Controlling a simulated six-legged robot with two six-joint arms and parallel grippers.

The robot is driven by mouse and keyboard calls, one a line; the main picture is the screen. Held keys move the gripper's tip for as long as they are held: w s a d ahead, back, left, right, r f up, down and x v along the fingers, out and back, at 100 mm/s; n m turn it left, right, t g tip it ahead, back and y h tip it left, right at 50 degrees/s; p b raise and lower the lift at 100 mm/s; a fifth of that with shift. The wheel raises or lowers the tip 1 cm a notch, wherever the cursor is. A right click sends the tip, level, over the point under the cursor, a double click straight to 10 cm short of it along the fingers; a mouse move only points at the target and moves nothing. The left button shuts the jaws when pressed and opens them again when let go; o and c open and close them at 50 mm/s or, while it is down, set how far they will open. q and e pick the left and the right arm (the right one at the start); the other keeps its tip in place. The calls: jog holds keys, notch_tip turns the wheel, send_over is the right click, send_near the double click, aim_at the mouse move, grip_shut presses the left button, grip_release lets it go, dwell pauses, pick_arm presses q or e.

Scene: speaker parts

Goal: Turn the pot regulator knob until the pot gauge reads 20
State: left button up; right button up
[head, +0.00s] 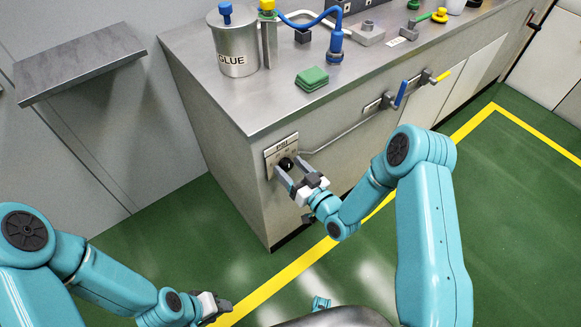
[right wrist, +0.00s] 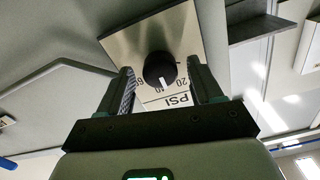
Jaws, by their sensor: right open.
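The regulator knob (head: 285,163) is a black round knob on a silver PSI panel (head: 276,147) at the near end of the bench's front. In the right wrist view the knob (right wrist: 160,70) has a white pointer mark, which points down toward about the 40 on the panel (right wrist: 186,40). Its printing appears upside down there. My right gripper (right wrist: 163,88) is open, with one finger on each side of the knob; I cannot tell whether they touch it. It also shows in the head view (head: 287,178). My left gripper (head: 222,304) is low at the bottom left, away from the bench.
A steel GLUE pot (head: 236,50) with a blue top stands on the bench (head: 250,108), beside green pads (head: 312,79) and a blue hose (head: 338,22). Lever valves (head: 401,92) sit right of the panel on the front. A grey shelf (head: 75,66) juts out at left.

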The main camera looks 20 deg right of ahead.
jog(key=shift+w+a, duration=0.1)
jog(key=shift+w, duration=0.1)
jog(key=c, duration=1.1)
jog(key=shift+o, duration=0.2)
jog(key=n+b, duration=0.1)
jog(key=b, duration=0.1)
jog(key=n+b, duration=0.2)
jog(key=shift+f, duration=0.3)
jog(key=shift+r+n+b, duration=0.2)
jog(key=shift+n+b, duration=0.4)
jog(key=shift+n, duration=0.1)
jog(key=shift+r, duration=0.1)
jog(key=o, duration=1.1)
jog(key=shift+c, duration=0.2)
